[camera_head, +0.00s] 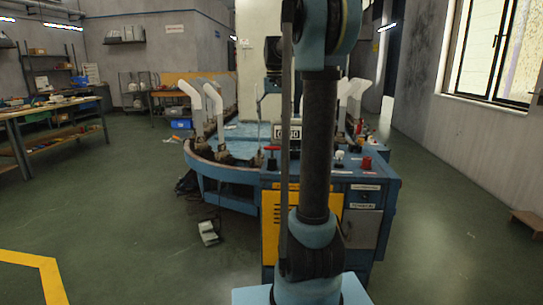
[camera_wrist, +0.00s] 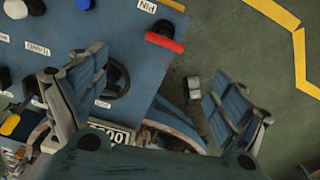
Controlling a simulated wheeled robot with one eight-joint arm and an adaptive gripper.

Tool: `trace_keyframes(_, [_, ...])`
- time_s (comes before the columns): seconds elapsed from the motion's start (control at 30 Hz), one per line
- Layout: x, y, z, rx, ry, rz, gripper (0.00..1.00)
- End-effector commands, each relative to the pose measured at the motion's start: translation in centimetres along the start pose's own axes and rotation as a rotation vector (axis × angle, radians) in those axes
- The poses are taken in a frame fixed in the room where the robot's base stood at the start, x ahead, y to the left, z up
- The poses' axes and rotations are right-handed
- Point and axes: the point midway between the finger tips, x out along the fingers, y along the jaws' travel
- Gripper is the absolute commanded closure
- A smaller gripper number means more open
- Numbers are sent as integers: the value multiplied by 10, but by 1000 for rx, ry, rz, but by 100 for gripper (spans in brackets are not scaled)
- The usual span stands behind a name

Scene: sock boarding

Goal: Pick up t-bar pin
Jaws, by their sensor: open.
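The t-bar pin has a red crossbar (camera_wrist: 165,42) on a dark stem and stands at the edge of the blue machine top, beside a white label reading PIN. In the head view a red T-shaped handle (camera_head: 272,149) shows at the left front of the machine top. In the wrist view my gripper (camera_wrist: 152,76) is open, its two grey-blue padded fingers wide apart. Nothing is between them. The red crossbar lies above the gap in the picture, apart from both fingers. I cannot tell the height between them.
The blue machine (camera_head: 385,180) carries a red knob (camera_head: 367,162) and other controls. White sock forms (camera_head: 213,100) stand around its round table. A pale pedal (camera_wrist: 193,88) lies on the green floor. My arm hides the middle of the head view. The floor at left is mostly clear.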

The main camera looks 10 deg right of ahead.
Motion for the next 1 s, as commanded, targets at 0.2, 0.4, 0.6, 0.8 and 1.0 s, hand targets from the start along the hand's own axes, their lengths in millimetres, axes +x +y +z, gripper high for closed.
trace_keyframes(0.2, [39,0,1,0,0,0,9])
trace_keyframes(0.4, [73,-1,1,0,0,0,9])
trace_keyframes(0.6, [99,-1,1,-1,0,0,9])
trace_keyframes(0.8, [109,-2,1,-1,0,0,9])
trace_keyframes(1.0, [132,-7,1,-1,0,0,9])
